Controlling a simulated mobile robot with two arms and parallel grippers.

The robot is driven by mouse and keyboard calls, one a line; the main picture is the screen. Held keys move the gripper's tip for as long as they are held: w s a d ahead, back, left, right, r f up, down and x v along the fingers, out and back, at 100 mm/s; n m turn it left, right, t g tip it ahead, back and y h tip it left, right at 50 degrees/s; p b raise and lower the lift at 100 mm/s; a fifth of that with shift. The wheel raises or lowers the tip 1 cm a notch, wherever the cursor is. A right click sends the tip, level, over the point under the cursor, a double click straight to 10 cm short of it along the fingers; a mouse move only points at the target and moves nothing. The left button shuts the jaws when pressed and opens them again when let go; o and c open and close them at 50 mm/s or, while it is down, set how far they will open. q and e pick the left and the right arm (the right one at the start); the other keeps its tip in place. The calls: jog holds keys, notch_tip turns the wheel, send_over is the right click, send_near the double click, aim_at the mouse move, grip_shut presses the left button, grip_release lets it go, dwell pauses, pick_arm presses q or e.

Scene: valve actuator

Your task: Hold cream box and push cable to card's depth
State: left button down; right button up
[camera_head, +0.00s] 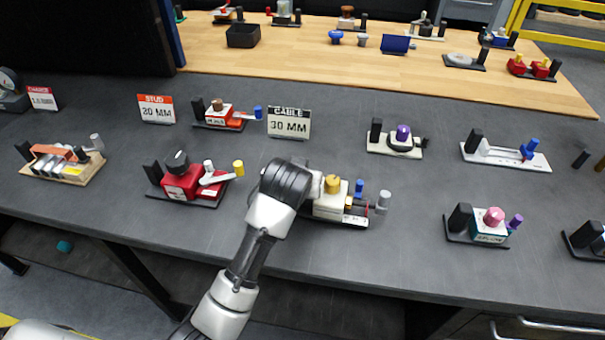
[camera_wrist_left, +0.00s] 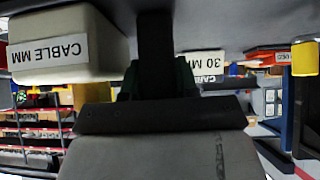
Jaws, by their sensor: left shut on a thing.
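The cream box (camera_head: 330,206) stands on a dark base near the table's front edge, with a gold knob on top. A blue peg (camera_head: 359,187) and a grey-capped peg (camera_head: 383,200) with a reddish part stand at its right; which is the cable I cannot tell. The card reading "CABLE 30 MM" (camera_head: 289,123) stands behind. My left gripper (camera_wrist_left: 158,82) is shut on a black upright post (camera_wrist_left: 156,40) beside the cream box, whose label "CABLE MM" (camera_wrist_left: 50,52) shows in the left wrist view. In the head view my wrist hides the fingers and post. My right gripper is out of view.
A red box unit (camera_head: 184,183) with a yellow-capped peg stands left of my arm. A "STUD 20 MM" card (camera_head: 156,109) stands behind it. A white unit with a purple knob (camera_head: 403,133) and a teal-white unit with a pink knob (camera_head: 493,217) stand to the right.

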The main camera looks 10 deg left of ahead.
pick_arm(q)
jog(key=shift+f, duration=0.55)
dwell(1.1)
jog(key=shift+s+f, duration=0.1)
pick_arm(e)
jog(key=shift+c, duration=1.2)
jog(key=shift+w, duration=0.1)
